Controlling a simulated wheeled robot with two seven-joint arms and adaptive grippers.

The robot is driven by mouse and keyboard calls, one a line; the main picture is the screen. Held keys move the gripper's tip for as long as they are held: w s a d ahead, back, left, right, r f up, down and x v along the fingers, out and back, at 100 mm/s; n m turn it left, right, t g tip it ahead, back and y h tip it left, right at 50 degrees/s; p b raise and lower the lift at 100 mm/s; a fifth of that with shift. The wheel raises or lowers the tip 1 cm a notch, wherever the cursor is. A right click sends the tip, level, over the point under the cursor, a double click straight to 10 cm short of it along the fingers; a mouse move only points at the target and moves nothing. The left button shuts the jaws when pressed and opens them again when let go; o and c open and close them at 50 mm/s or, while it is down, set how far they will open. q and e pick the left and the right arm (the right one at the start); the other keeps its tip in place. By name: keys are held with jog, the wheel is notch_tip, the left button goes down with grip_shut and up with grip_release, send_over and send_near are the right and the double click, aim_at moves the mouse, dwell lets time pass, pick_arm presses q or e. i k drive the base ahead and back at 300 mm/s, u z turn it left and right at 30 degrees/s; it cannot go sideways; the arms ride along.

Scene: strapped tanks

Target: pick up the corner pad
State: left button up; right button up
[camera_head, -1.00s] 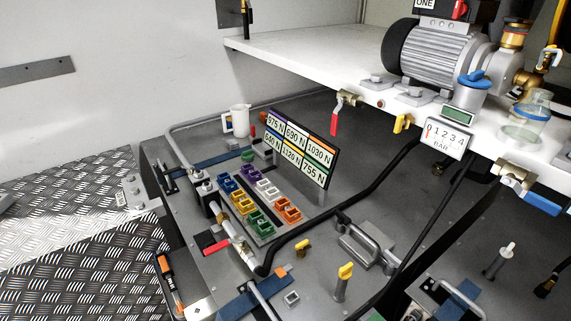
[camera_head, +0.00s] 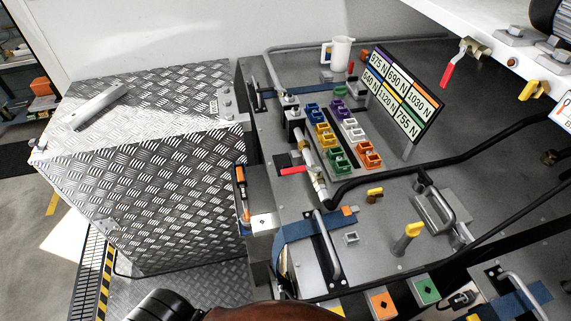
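Several small coloured blocks with hollow middles, which look like corner pads, stand in two rows on the grey deck. One row has blue pads (camera_head: 313,111), yellow pads (camera_head: 325,135) and green pads (camera_head: 339,160). The other has a purple pad (camera_head: 338,105), white pads (camera_head: 353,129) and orange pads (camera_head: 368,155). I cannot tell which pad the task means. A similar small pale square piece (camera_head: 351,237) lies apart, nearer the front. Neither gripper is in view.
A sign with force values (camera_head: 403,95) stands right of the pads. A red-handled valve pipe (camera_head: 305,168) runs along their left, and a black hose (camera_head: 440,165) passes in front. A white jug (camera_head: 341,54) stands behind. A tread-plate box (camera_head: 150,165) is at left.

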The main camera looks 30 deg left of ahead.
aim_at(283, 161)
jog(key=z, duration=1.05)
jog(key=k, duration=1.2)
jog(key=u, duration=0.45)
